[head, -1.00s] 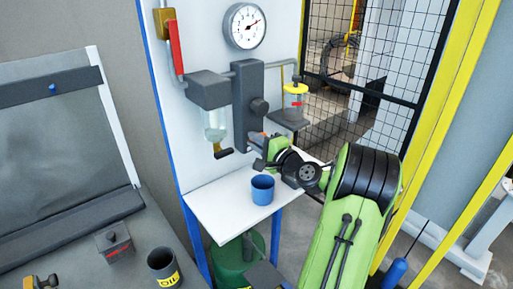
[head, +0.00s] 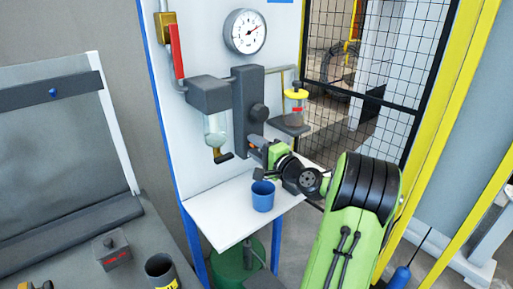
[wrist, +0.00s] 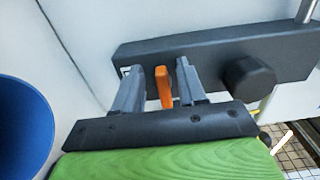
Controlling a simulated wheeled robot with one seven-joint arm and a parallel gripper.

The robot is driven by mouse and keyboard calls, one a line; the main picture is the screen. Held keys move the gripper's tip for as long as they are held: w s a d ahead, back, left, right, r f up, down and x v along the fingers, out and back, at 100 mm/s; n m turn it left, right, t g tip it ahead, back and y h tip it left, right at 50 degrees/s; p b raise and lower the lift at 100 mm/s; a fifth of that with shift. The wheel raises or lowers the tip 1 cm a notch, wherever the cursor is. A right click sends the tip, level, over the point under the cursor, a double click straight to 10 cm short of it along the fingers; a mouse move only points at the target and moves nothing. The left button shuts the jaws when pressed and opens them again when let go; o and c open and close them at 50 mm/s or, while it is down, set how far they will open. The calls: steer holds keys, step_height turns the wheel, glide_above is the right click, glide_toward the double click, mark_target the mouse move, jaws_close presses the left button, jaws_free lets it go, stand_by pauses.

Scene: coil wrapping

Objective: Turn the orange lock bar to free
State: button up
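The orange lock bar (wrist: 164,88) shows in the wrist view as a short upright bar in front of a dark grey block (wrist: 215,62). My gripper (wrist: 158,72) has its two grey fingers on either side of the bar. Light shows between the left finger and the bar; the right finger is nearer to it. The fingertips are at the block's face.
A blue cup (head: 263,196) stands on the white shelf (head: 215,215) below my gripper and shows close at left in the wrist view (wrist: 22,125). A round knob (wrist: 248,77) is right of the bar. A yellow-capped jar (head: 295,105) and mesh fence are to the right.

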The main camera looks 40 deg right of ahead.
steer(key=s+a+b, duration=0.1)
steer(key=s, duration=1.4)
steer(key=shift+s+a, duration=0.3)
steer(key=shift+a, duration=0.1)
steer(key=w+a+f+n+g+y, duration=0.2)
steer(key=a+n+g, duration=0.15)
steer(key=a, duration=0.45)
steer(key=w+a+f+n+g+y+p, duration=0.1)
steer(key=w+a+f+n+g, duration=0.2)
steer(key=a, duration=0.4)
steer(key=w+a+n+g+y, duration=0.25)
steer(key=a+n, duration=0.25)
steer(key=a, duration=0.3)
steer(key=s+a+r+n+g+h+p, duration=0.1)
steer(key=s+a+n+h, duration=0.1)
steer(key=s+a+n, duration=0.2)
steer(key=s+a+r+n+g+h+p, duration=0.1)
steer(key=s+a+n+g, duration=0.1)
steer(key=s, duration=0.9)
steer(key=shift+s+a+r+n+h, duration=0.25)
steer(key=shift+a+n+h, duration=0.1)
steer(key=shift+a+n, duration=0.55)
steer(key=shift+a, duration=0.1)
